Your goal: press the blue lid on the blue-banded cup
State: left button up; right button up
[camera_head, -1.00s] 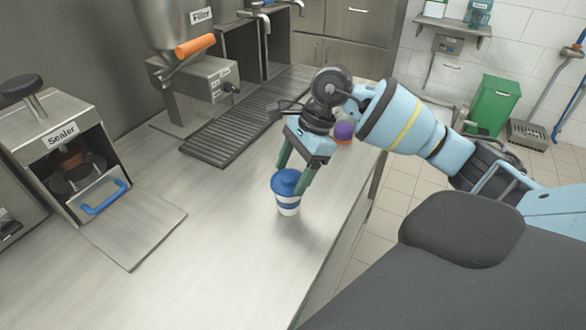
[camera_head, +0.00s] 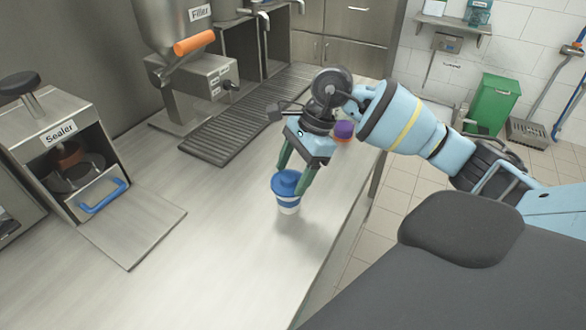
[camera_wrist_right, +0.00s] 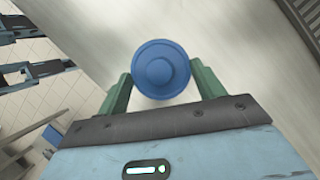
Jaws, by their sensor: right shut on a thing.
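The blue lid (camera_head: 286,182) sits at the mouth of the blue-banded cup (camera_head: 289,209), which stands upright on the steel counter. My right gripper (camera_head: 294,184) comes down from above, with its green fingers on either side of the lid, shut on it. In the right wrist view the round blue lid (camera_wrist_right: 161,69) lies between the fingertips of the right gripper (camera_wrist_right: 161,82), and it hides the cup below. Whether the lid is fully seated on the rim cannot be told. My left gripper is not in view.
The sealer (camera_head: 62,150) stands at the left and the filler (camera_head: 190,75) at the back, beside a dark drip grate (camera_head: 230,125). A purple and orange item (camera_head: 344,131) stands behind my right gripper. The counter's front left is clear.

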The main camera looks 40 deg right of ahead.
jog(key=o, duration=1)
jog(key=v, duration=0.6)
jog(key=shift+d+r, duration=0.15)
jog(key=shift+r, duration=0.2)
jog(key=shift+d+r, duration=0.2)
jog(key=shift+r, duration=0.25)
jog(key=shift+s, duration=0.1)
